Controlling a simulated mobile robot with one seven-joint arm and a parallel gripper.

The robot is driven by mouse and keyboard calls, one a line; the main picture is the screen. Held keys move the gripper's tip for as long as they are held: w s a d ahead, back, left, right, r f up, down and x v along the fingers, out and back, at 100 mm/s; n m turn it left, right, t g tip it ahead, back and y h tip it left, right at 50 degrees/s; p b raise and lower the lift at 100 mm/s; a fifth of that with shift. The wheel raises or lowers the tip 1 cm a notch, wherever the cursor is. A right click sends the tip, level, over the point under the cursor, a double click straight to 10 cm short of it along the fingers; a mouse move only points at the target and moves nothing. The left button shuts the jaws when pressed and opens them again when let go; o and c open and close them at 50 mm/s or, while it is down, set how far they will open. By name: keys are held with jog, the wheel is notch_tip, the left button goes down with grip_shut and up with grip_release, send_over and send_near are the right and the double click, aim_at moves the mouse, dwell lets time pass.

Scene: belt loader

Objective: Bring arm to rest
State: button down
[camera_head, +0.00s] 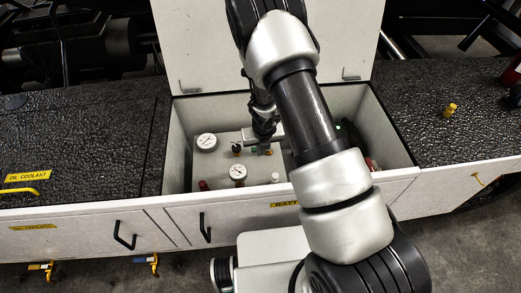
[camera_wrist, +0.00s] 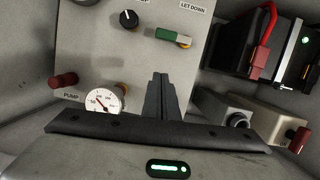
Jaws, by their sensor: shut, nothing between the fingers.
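My arm reaches from the lower right over an open white compartment (camera_head: 180,140) in the head view. My gripper (camera_head: 265,136) points down inside the compartment, above a light panel (camera_head: 222,158) with gauges and knobs. In the wrist view my gripper (camera_wrist: 160,85) has its dark fingers together with nothing between them. The fingers show in front of the panel (camera_wrist: 85,45), near a green and white switch (camera_wrist: 173,37) below the words LET DOWN. I cannot tell if the fingertips touch the panel.
The raised lid (camera_head: 200,50) stands behind the compartment. A gauge (camera_wrist: 105,99) and a red PUMP knob (camera_wrist: 63,80) are on the panel. A black battery-like box (camera_wrist: 235,45) with a red cable is at right. Dark textured tops (camera_head: 80,130) flank the compartment.

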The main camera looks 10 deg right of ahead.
jog(key=shift+r, duration=0.1)
jog(key=s+a+r+n+t+y+p, duration=0.15)
jog(key=r+n, duration=0.65)
jog(key=r, duration=0.8)
jog(key=s+a+r+n+y+p, duration=0.15)
jog(key=r+n, duration=0.65)
jog(key=r, duration=0.8)
jog(key=s+d+r+n+p, duration=0.1)
jog(key=s+d+r+n, duration=0.1)
jog(key=s+r+n, duration=0.8)
jog(key=s+d+r+n+h+p, duration=0.1)
jog(key=s+d+r+n, duration=0.2)
jog(key=s, duration=0.3)
jog(key=s+d+r+n+t+h+p, duration=0.1)
jog(key=s+d+r+n+h, duration=0.1)
jog(key=s+d+r+n, duration=0.2)
jog(key=s+n, duration=0.2)
jog(key=shift+s+d+r, duration=0.2)
jog(key=shift+s+r, duration=0.15)
